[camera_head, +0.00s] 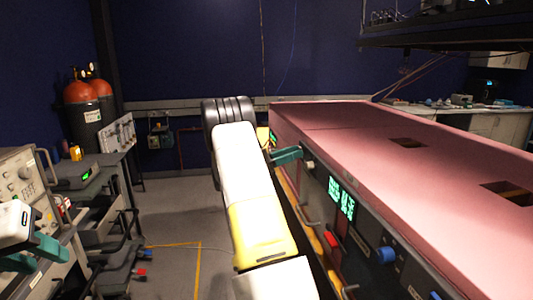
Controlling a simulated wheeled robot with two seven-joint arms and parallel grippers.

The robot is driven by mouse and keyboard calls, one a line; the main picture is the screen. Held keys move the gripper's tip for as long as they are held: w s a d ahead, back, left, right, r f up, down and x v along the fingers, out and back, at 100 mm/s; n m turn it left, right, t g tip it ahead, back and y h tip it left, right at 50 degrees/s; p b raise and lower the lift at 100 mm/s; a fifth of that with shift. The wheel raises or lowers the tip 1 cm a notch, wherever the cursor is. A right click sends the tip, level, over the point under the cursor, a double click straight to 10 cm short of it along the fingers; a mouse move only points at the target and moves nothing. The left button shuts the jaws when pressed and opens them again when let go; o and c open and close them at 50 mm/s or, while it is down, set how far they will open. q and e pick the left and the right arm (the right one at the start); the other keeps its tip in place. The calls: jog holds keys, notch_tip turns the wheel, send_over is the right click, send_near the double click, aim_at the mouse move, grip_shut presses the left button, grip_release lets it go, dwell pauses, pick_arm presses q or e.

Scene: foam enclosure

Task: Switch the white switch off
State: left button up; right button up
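The pink-topped enclosure (345,125) runs along the right, with its dark front panel facing my arm. A small pale switch or knob (309,164) sits on the panel's upper far part. It may be the white switch, but it is too small to be sure. My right gripper (299,153) has teal fingers pointing at the panel just beside this pale part. I cannot tell whether they touch, and the fingers overlap, so their gap is hidden. My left gripper (38,255) is at the lower left, its two teal fingers apart and empty, well away from the enclosure.
The panel also carries a green-lit display (341,198), a red part (332,239), a blue knob (386,255) and protruding handles. Instrument carts (85,200) crowd the left. Red-topped cylinders (82,95) stand behind them. Grey floor (175,220) is open between.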

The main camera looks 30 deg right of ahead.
jog(key=shift+o, duration=0.7)
jog(key=v, duration=0.7)
jog(key=shift+a, duration=0.35)
